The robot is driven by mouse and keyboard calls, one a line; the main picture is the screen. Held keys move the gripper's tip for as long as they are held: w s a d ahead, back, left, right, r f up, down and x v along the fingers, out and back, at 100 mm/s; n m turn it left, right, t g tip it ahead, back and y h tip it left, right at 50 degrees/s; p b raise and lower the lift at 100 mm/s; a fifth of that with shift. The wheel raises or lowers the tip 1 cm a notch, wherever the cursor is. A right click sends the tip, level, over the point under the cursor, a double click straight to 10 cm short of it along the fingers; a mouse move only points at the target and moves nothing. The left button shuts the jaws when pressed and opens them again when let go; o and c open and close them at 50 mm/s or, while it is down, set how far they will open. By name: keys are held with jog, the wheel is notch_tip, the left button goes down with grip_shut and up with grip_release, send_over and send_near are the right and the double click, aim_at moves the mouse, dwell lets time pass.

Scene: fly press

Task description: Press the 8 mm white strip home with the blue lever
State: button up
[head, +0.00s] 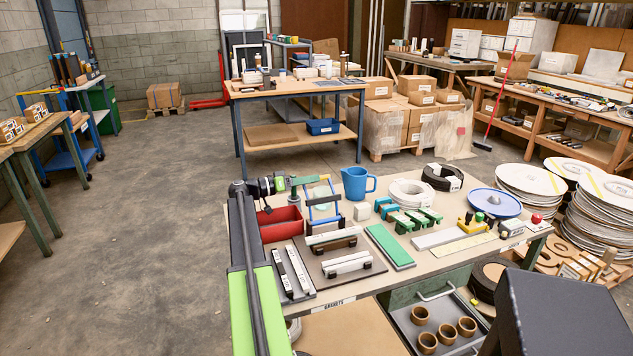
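A blue upright frame with a bar (323,212) stands at the back left of the near bench; it may carry the blue lever. Two pale strips sit in brown holders on a dark plate, a rear one (335,235) and a front one (348,263). Two narrow labelled strips, a left one (281,270) and a right one (298,268), lie on a dark tray to their left. I cannot read which strip is 8 mm. My arm reaches forward along the bench's left side. My gripper (282,185) is near the blue frame, above the red bin; its fingers are unclear.
A red bin (281,224), blue mug (358,183), white coil (409,192), green block (390,246) and green clamps (414,219) crowd the near bench (330,289). Plate stacks (530,190) stand at right. The floor at left is clear.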

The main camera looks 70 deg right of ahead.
jog(key=shift+x, duration=1.5)
grip_shut()
